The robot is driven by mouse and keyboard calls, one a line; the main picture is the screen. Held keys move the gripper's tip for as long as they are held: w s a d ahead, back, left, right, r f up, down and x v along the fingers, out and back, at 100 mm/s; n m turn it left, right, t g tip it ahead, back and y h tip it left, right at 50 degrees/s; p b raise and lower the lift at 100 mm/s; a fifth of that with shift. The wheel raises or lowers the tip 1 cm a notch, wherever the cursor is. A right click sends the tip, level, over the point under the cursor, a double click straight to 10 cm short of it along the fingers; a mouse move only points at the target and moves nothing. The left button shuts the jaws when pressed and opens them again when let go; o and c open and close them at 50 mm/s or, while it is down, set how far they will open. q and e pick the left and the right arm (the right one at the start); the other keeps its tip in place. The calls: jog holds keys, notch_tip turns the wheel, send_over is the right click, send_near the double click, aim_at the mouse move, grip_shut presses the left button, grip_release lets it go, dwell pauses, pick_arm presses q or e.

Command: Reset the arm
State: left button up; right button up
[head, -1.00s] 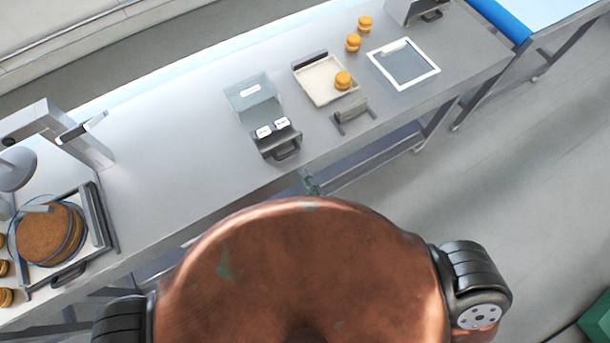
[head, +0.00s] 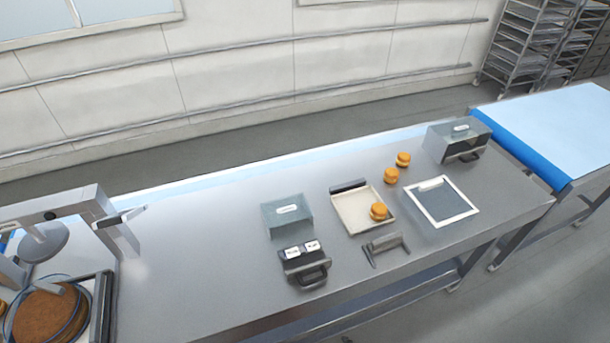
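Neither of my grippers shows in the head view, and no part of my arms is in the picture. The steel table (head: 190,265) runs across the view. A cream square tray (head: 352,213) on it holds one orange-brown filled round (head: 379,211). Two more filled rounds, a nearer one (head: 391,175) and a farther one (head: 403,159), sit on the table behind the tray. A white-framed dark panel (head: 442,201) lies to the right of the tray.
A clear-lidded box (head: 287,215) with a black-handled, labelled holder (head: 305,265) stands left of the tray. A small metal stand (head: 386,249) is in front. A covered box (head: 458,140) stands at the far right, near a blue-edged conveyor (head: 560,130). A press (head: 60,225) stands left.

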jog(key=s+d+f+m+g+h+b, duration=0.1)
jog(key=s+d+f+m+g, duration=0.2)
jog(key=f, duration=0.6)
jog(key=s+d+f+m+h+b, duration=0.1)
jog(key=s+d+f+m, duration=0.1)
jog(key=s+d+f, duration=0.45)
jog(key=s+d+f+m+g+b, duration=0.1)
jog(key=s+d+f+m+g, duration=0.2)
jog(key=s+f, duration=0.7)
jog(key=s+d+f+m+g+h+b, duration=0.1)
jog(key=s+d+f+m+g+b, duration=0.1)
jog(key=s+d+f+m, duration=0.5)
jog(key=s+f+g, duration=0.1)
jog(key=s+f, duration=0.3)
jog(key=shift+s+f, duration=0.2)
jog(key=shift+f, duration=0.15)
